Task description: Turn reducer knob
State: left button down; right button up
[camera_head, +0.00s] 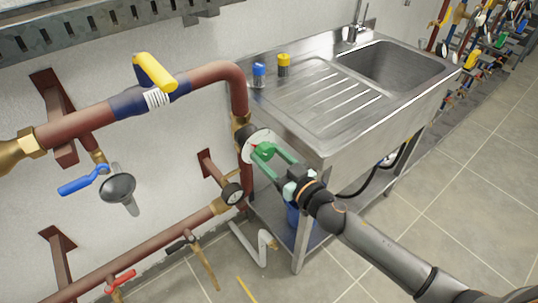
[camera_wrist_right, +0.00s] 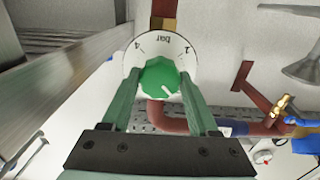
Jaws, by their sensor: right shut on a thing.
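The knob (camera_head: 264,151) is on the vertical red-brown pipe left of the sink in the head view. In the right wrist view the knob (camera_wrist_right: 160,77) is between my green fingers, in front of the dial (camera_wrist_right: 133,60). My right gripper (camera_head: 268,155) reaches it from the lower right and is shut on it; it also shows in the right wrist view (camera_wrist_right: 161,92). My left gripper is not in view.
A steel sink (camera_head: 340,110) stands close to the right of my right gripper, with blue and yellow caps (camera_head: 284,64) on it. A pressure gauge (camera_head: 232,193) sits just below the knob. A yellow-handled valve (camera_head: 154,71) is on the upper pipe.

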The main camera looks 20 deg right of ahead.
jog(key=shift+c, duration=1.1)
jog(key=shift+n, duration=0.9)
jog(key=n+p, duration=0.1)
jog(key=n, duration=0.2)
jog(key=shift+n, duration=0.3)
jog(key=n, duration=0.3)
jog(key=shift+n+p, duration=0.3)
jog(key=n, duration=0.4)
jog(key=shift+n, duration=0.3)
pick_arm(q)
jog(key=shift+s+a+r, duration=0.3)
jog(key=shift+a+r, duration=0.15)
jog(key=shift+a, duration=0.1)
pick_arm(e)
jog(key=shift+n, duration=2.2)
